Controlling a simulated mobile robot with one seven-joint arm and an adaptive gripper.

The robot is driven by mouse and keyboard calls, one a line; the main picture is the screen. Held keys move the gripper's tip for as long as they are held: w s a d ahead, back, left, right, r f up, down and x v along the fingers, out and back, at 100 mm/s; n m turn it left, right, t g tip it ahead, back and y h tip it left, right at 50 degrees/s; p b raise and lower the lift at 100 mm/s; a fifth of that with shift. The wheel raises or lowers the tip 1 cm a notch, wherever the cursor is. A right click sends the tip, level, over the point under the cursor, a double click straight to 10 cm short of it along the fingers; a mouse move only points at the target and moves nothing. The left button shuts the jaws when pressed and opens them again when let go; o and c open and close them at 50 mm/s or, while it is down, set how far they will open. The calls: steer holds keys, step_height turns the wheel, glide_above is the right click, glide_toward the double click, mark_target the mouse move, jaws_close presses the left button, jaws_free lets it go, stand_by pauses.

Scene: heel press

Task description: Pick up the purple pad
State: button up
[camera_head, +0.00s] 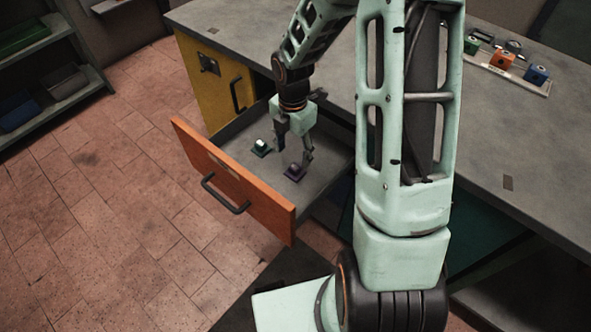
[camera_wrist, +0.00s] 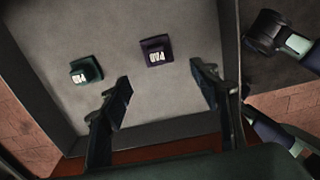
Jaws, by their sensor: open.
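The purple pad (camera_head: 294,171) is a small dark purple block with a lighter top, lying on the floor of an open drawer (camera_head: 228,185) with an orange front. In the wrist view the purple pad (camera_wrist: 156,50) shows a white label reading PAD, ahead of the fingers. My gripper (camera_head: 293,152) is inside the drawer opening, pointing down. In the wrist view my gripper (camera_wrist: 165,90) has its two fingers wide apart with nothing between them. The pad lies beyond the fingertips, roughly centred between them.
A dark green block (camera_head: 260,148) with a white label lies in the drawer left of the purple pad. The drawer's orange front with a dark handle (camera_head: 226,195) and its side walls bound the space. A tray (camera_head: 512,72) with coloured blocks sits on the grey worktop (camera_head: 500,150).

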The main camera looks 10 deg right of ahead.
mark_target(292, 169)
steer(key=f, duration=0.3)
steer(key=f+b, duration=0.1)
steer(key=f, duration=0.2)
steer(key=f+b, duration=0.1)
steer(key=f, duration=0.2)
steer(key=shift+a, duration=0.25)
steer(key=shift+r, duration=0.1)
steer(key=shift+c, duration=0.3)
steer(key=c, duration=1.2)
steer(key=shift+r, duration=0.1)
